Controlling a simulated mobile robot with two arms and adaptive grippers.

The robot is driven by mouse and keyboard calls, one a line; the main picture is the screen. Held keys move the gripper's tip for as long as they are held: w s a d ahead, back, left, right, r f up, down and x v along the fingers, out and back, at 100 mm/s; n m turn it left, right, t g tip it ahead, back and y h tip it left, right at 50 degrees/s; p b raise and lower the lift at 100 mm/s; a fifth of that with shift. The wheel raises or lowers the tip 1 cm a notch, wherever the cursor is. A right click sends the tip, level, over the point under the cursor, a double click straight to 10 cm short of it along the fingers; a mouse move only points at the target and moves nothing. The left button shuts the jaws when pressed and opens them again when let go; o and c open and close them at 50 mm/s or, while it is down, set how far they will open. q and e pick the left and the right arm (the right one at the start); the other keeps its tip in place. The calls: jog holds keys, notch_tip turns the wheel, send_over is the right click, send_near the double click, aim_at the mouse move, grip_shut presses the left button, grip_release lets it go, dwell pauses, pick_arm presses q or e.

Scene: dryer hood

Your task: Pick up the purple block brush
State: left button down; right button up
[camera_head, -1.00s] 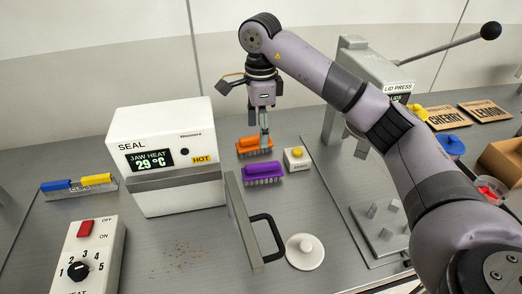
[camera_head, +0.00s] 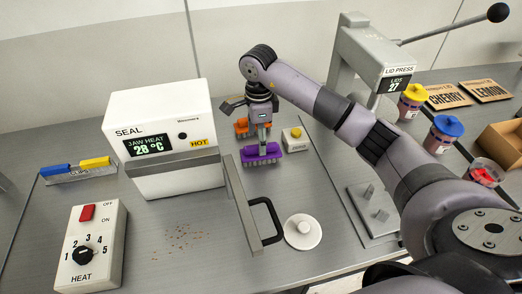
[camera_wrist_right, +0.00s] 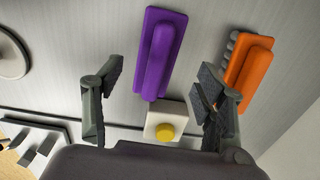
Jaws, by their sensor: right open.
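The purple block brush (camera_head: 262,153) lies on the grey bench, right of the sealer. In the head view my right gripper (camera_head: 263,138) is just above and behind it, pointing down. In the right wrist view my right gripper (camera_wrist_right: 156,98) is open and empty, and the purple brush (camera_wrist_right: 160,55) lies ahead between the line of its fingers, apart from them. An orange block brush (camera_head: 241,126) lies behind the purple one, partly hidden by my gripper; it also shows at the right in the wrist view (camera_wrist_right: 249,75). My left gripper is not in view.
A white block with a yellow button (camera_head: 293,138) sits close right of the brush. The sealer (camera_head: 163,140) stands left, with a hood panel and black handle (camera_head: 268,222) in front. A round white lid (camera_head: 303,231) lies nearby; the lid press (camera_head: 365,65) stands right.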

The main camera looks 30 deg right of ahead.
jog(key=f, duration=0.1)
jog(key=f+p, duration=0.1)
jog(key=f, duration=0.1)
jog(key=f+p, duration=0.1)
jog(key=f, duration=0.1)
jog(key=shift+s+d+f, duration=0.1)
jog(key=shift+s+d, duration=0.05)
jog(key=shift+s, duration=0.1)
jog(key=shift+f, duration=0.25)
jog(key=shift+c, duration=0.5)
jog(key=c, duration=1.2)
jog(key=shift+r, duration=0.1)
